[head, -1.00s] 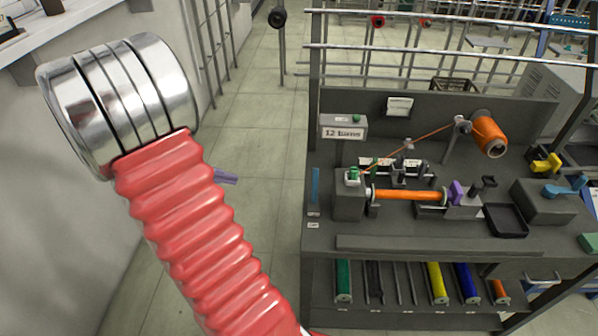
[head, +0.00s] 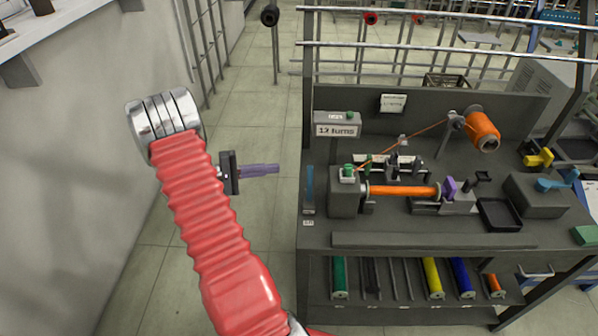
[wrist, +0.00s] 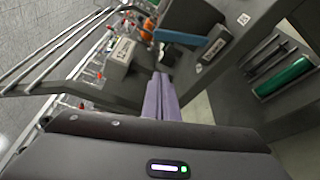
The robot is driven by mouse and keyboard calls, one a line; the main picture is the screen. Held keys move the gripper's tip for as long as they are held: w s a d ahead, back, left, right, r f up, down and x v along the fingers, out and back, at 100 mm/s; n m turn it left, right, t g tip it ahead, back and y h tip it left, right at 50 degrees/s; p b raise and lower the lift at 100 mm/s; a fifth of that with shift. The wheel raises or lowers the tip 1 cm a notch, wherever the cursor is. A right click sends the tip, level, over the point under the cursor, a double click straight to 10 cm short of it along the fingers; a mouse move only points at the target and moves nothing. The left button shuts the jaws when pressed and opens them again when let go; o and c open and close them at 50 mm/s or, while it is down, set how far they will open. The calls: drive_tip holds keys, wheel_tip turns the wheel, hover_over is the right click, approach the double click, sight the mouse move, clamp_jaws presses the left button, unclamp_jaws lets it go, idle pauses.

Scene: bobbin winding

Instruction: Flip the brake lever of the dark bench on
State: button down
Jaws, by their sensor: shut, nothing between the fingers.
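The dark bench (head: 420,240) stands at the right in the head view. A blue lever (head: 558,184) sits on a dark box at its right end, and a yellow lever (head: 540,158) stands behind it. I cannot tell which of these is the brake lever. My gripper (head: 277,169) has purple fingers, shut and empty, pointing right, left of the bench in the head view. In the wrist view its fingers (wrist: 160,80) appear just below the blue bar.
An orange-wound bobbin (head: 402,190) sits between a dark headstock and a purple part (head: 449,187). An orange spool (head: 482,131) feeds thread behind. A "12 turns" box (head: 337,130) is at the back left. Coloured rolls lie on the lower shelf. Open floor lies left of the bench.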

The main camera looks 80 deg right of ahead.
sight(310, 184)
drive_tip(key=shift+s, duration=0.1)
drive_tip(key=x, duration=0.9)
drive_tip(key=shift+s+d, duration=0.1)
drive_tip(key=shift+s, duration=0.35)
drive_tip(key=shift+s+a+r, duration=0.1)
drive_tip(key=shift+a+r, duration=0.1)
drive_tip(key=shift+a, duration=0.4)
drive_tip(key=shift+s+a+r, duration=0.1)
drive_tip(key=shift+a+r, duration=0.1)
drive_tip(key=shift+a, duration=0.35)
drive_tip(key=shift+s+a+r, duration=0.1)
drive_tip(key=shift+a+r, duration=0.1)
drive_tip(key=shift+a, duration=0.4)
drive_tip(key=shift+w+a, duration=0.1)
drive_tip(key=shift+w, duration=0.05)
